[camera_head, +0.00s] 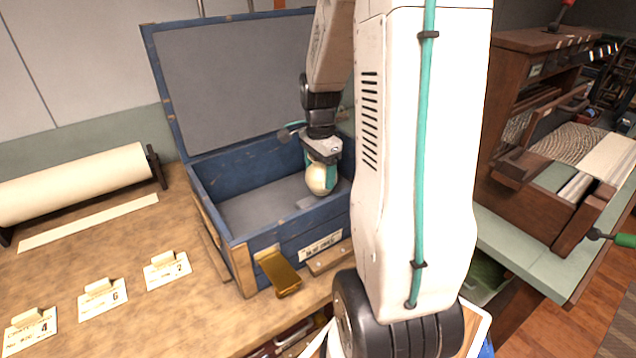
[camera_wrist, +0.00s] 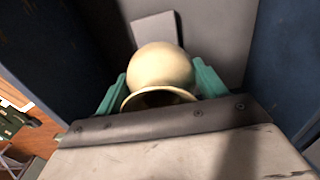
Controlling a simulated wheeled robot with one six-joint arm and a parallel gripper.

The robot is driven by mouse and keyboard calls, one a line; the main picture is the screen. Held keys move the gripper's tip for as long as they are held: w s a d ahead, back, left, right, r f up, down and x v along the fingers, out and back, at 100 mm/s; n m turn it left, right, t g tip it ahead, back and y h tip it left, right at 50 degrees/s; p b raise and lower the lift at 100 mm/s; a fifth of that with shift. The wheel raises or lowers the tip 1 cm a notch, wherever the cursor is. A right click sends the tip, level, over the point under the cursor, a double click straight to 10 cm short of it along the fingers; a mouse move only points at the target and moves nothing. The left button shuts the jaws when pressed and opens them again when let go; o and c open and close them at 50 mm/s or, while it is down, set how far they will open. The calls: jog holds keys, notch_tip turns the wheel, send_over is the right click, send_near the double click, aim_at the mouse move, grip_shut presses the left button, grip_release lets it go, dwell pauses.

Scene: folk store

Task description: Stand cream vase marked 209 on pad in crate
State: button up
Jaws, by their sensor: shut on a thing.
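The cream vase (camera_head: 320,179) is inside the open blue crate (camera_head: 240,212), low over its grey floor. My gripper (camera_head: 322,172) is shut on the vase, with a teal finger on either side of it. In the wrist view the vase (camera_wrist: 162,68) shows its round body and flared mouth between the teal fingers (camera_wrist: 158,92). A lighter grey pad (camera_wrist: 155,28) lies on the crate floor just beyond the vase; it also shows under the vase in the head view (camera_head: 307,203). I cannot tell whether the vase touches the pad. No 209 mark is readable.
The crate's lid (camera_head: 240,85) stands open at the back. A brass hasp (camera_head: 278,272) hangs at its front. Several numbered cards (camera_head: 103,299) and a paper roll (camera_head: 75,183) are on the bench to the left. A wooden cabinet (camera_head: 530,130) stands at right.

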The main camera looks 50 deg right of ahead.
aim_at(319, 182)
jog(key=shift+f, duration=1.75)
jog(key=shift+f, duration=0.1)
jog(key=o, duration=1.2)
notch_tip(319, 182, up, 11)
jog(key=s+a+r+n, duration=0.1)
jog(key=a+r+n, duration=0.4)
jog(key=a, duration=0.3)
jog(key=s+a+r+n+t, duration=0.1)
jog(key=s+a+r+n, duration=0.2)
jog(key=s+a+n, duration=1.1)
jog(key=a+n, duration=0.2)
jog(key=a, duration=0.1)
jog(key=shift+s+a, duration=0.25)
jog(key=shift+a, duration=0.15)
